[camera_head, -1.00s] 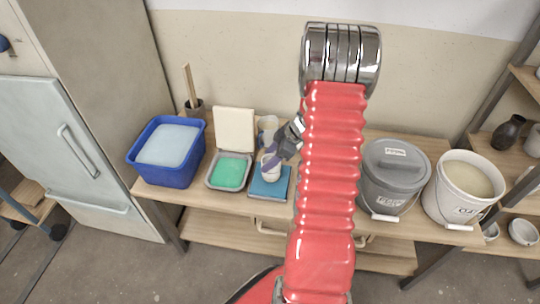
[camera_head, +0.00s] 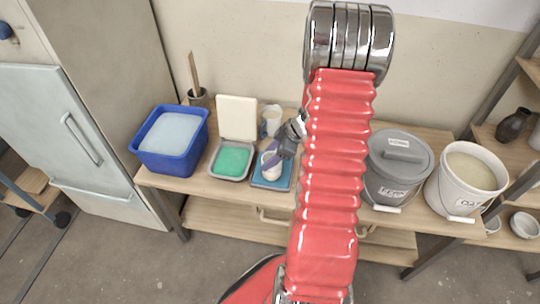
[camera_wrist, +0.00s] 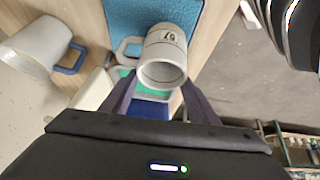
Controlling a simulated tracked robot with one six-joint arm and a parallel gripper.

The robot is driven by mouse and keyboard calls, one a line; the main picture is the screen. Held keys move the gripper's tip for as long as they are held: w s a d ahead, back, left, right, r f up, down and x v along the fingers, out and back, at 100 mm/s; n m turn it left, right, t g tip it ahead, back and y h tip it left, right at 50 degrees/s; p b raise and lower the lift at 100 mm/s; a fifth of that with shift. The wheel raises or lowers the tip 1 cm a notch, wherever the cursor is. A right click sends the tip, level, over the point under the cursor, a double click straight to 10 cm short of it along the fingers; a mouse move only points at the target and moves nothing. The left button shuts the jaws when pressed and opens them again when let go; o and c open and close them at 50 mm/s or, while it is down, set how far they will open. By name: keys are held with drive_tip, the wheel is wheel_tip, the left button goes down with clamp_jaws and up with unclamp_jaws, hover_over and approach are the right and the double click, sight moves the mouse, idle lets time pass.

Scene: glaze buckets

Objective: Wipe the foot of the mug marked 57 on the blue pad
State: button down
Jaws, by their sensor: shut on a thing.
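A pale mug (camera_wrist: 165,52) with a dark two-digit mark, which appears to be 57, is between the two fingers of my gripper (camera_wrist: 160,95). Its open mouth faces the wrist camera and its foot points towards the blue pad (camera_wrist: 150,12). In the head view the mug (camera_head: 271,167) is at the pad (camera_head: 259,183), with my gripper (camera_head: 274,158) shut on it from above right. Its foot is hidden in the wrist view, and I cannot tell whether it touches the pad.
Another pale mug (camera_head: 271,116) stands behind the pad; in the wrist view it is at left (camera_wrist: 30,45). A lidded tray with a green sponge (camera_head: 232,160) and a blue tub (camera_head: 166,160) are left. A grey lidded bucket (camera_head: 395,185) and white bucket (camera_head: 440,200) are right.

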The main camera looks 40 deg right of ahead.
drive_tip(key=shift+w+d, duration=0.1)
drive_tip(key=w+d, duration=0.4)
drive_tip(key=d, duration=0.1)
drive_tip(key=shift+d, duration=0.2)
idle(0.7)
idle(0.3)
wheel_tip(320, 180, up, 7)
idle(0.9)
drive_tip(key=shift+w, duration=0.1)
